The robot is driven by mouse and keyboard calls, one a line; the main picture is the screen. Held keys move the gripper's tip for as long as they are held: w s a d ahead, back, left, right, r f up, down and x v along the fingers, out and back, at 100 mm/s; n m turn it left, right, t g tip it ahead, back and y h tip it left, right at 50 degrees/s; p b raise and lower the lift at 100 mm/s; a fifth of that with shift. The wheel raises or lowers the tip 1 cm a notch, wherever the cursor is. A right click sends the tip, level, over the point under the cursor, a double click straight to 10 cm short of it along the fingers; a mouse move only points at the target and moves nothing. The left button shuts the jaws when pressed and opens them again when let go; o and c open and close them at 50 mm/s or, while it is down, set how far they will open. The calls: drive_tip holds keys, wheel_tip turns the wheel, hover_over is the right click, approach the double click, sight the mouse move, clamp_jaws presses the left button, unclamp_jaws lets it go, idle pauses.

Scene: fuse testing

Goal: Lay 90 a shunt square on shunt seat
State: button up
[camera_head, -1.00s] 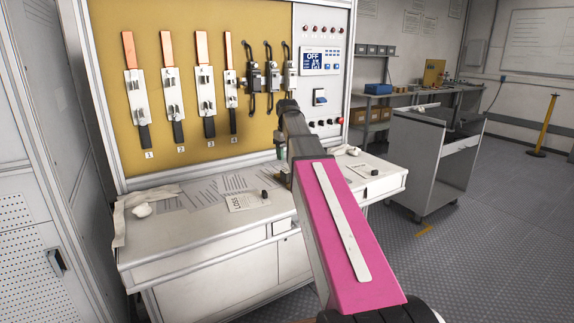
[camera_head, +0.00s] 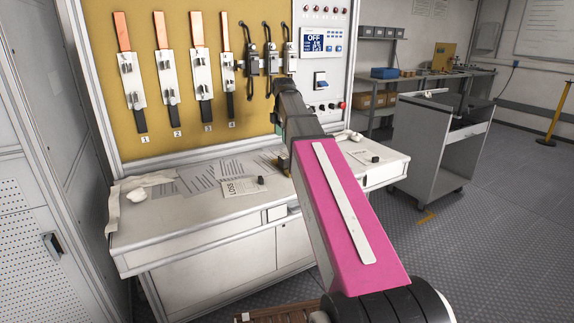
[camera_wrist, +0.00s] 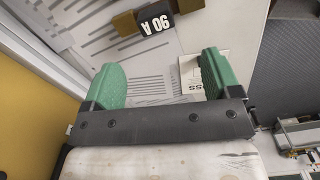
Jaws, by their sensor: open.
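The 90 A shunt (camera_wrist: 156,22) shows at the top of the wrist view, a dark block with a white "90 A" label and brass-coloured ends, partly cut off by the frame. It appears to lie on the striped sheet on the bench. My gripper (camera_wrist: 165,70) has two green fingers held wide apart with nothing between them; the shunt is beyond the fingertips, apart from them. In the head view, my arm hides most of the gripper. I cannot pick out the shunt seat for sure in either view.
The white bench (camera_head: 160,232) holds loose papers, including a "LOSS" sheet (camera_head: 240,188), and a white cloth (camera_head: 115,212) at its left end. Behind it stands a yellow panel (camera_head: 95,90) with copper-ended bars and black holders. A grey cart (camera_head: 420,150) stands to the right.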

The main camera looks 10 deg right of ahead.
drive_tip(key=shift+f+n, duration=0.1)
drive_tip(key=shift+n, duration=0.9)
hover_over(283, 157)
drive_tip(key=f, duration=0.4)
drive_tip(key=shift+s+f, duration=0.35)
drive_tip(key=shift+f, duration=0.05)
drive_tip(key=shift+w+f, duration=0.15)
drive_tip(key=shift+f, duration=1.3)
drive_tip(key=shift+w+f, duration=0.15)
drive_tip(key=shift+f, duration=1.3)
drive_tip(key=c, duration=1.3)
drive_tip(key=shift+r, duration=0.15)
